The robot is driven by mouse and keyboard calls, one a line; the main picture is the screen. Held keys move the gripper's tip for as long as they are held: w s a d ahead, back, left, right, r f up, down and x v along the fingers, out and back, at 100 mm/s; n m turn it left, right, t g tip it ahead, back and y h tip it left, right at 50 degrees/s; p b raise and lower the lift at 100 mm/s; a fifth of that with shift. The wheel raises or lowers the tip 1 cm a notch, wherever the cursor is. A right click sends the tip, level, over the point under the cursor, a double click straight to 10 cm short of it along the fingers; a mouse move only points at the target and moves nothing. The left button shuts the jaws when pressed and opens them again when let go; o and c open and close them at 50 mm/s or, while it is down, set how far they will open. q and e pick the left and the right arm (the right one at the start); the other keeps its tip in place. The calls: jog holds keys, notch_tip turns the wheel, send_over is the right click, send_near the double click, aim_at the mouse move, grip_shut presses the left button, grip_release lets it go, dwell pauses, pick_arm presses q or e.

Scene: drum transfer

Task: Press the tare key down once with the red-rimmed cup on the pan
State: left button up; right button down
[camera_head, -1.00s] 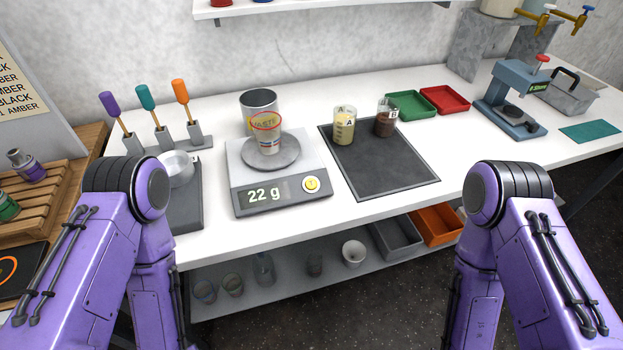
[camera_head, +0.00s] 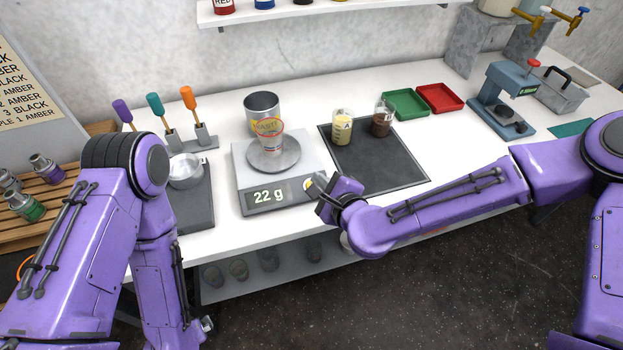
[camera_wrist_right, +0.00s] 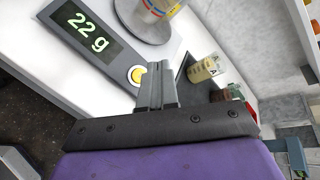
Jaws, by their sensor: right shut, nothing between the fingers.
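The red-rimmed cup (camera_head: 269,141) stands upright on the round pan (camera_head: 262,163) of the scale (camera_head: 241,190), whose display reads 22 g. It also shows cut off at the top of the wrist view (camera_wrist_right: 160,8). The round yellow tare key (camera_head: 308,184) is on the scale's front panel, partly hidden by my right gripper in the head view. My right gripper (camera_head: 321,197) is shut and empty at the key. In the wrist view its fingertips (camera_wrist_right: 155,68) are just beside the key (camera_wrist_right: 136,75); contact cannot be told. My left arm hangs at the left, its gripper not clearly shown.
A grey waste can (camera_head: 262,101) stands behind the cup. A dark mat (camera_head: 385,170) with two beakers (camera_head: 342,127) lies right of the scale. A metal dish (camera_head: 185,171) sits to its left. Green and red trays (camera_head: 439,97) and a press (camera_head: 505,100) are farther right.

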jog(key=shift+w+a+r, duration=0.1)
jog(key=shift+w+r, duration=0.25)
jog(key=shift+r, duration=0.4)
jog(key=w+f+b, duration=0.1)
jog(key=f, duration=0.1)
jog(key=w+f+b, duration=0.1)
jog(key=f+b, duration=0.1)
jog(key=a+f+b, duration=0.1)
jog(key=f+b, duration=0.1)
jog(key=f, duration=0.1)
jog(key=shift+w, duration=0.4)
jog(key=shift+w+a+f+b, duration=0.1)
jog(key=shift+w+f+b, duration=0.2)
jog(key=shift+f+b, duration=0.35)
jog(key=shift+r, duration=0.1)
dwell(0.6)
jog(key=shift+w+f+b, duration=0.2)
jog(key=shift+f+b, duration=0.2)
